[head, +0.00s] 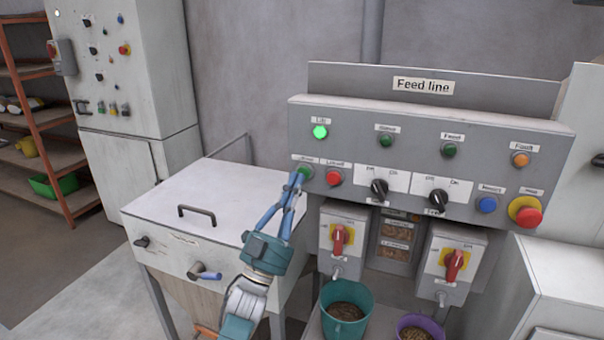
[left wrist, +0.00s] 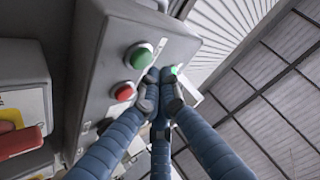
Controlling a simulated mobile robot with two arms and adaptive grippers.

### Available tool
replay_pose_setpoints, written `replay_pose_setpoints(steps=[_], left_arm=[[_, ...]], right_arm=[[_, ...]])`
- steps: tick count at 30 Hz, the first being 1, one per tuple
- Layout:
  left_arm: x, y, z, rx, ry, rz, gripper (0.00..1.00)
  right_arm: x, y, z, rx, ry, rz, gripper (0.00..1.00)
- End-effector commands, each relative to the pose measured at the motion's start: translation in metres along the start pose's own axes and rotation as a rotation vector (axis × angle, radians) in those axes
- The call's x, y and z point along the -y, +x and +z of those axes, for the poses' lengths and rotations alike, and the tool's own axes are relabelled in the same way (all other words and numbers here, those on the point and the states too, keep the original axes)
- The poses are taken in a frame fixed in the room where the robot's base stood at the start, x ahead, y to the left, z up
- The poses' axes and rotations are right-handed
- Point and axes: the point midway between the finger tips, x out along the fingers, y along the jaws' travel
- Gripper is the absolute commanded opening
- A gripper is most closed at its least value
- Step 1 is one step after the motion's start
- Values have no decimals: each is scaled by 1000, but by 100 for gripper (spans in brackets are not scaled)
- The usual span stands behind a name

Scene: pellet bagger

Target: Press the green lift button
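The green lift button (head: 305,172) is at the left end of the Feed line panel (head: 420,120), beside a red button (head: 333,178). My left gripper (head: 298,182) reaches up to the panel with its fingertips at the green button, partly covering it. In the left wrist view the green button (left wrist: 138,57) and red button (left wrist: 123,92) show left of the fingertips (left wrist: 160,78), which are drawn together with nothing between them. I cannot tell whether the fingertips touch the button. The green lamp (head: 320,131) above is lit. My right gripper is not in view.
Black selector knobs (head: 379,187) and an emergency stop (head: 526,211) are farther right on the panel. Red-handled switches (head: 340,238) hang below. A lidded hopper (head: 190,215) stands left of my arm. A teal bucket (head: 345,306) and a purple bucket (head: 415,325) stand underneath.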

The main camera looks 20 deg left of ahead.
Motion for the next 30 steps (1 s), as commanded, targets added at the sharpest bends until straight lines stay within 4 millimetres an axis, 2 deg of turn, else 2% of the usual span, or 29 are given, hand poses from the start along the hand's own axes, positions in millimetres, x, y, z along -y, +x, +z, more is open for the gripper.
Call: replay_pose_setpoints(steps=[6, 21, 30], left_arm=[[2, -3, -4, 1, 0, 1, 0], [15, -37, -36, 1, 0, 0, 0], [17, -42, -40, 0, 0, 0, 0]], right_arm=[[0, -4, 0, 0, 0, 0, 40], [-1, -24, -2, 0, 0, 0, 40], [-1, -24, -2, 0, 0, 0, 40]])
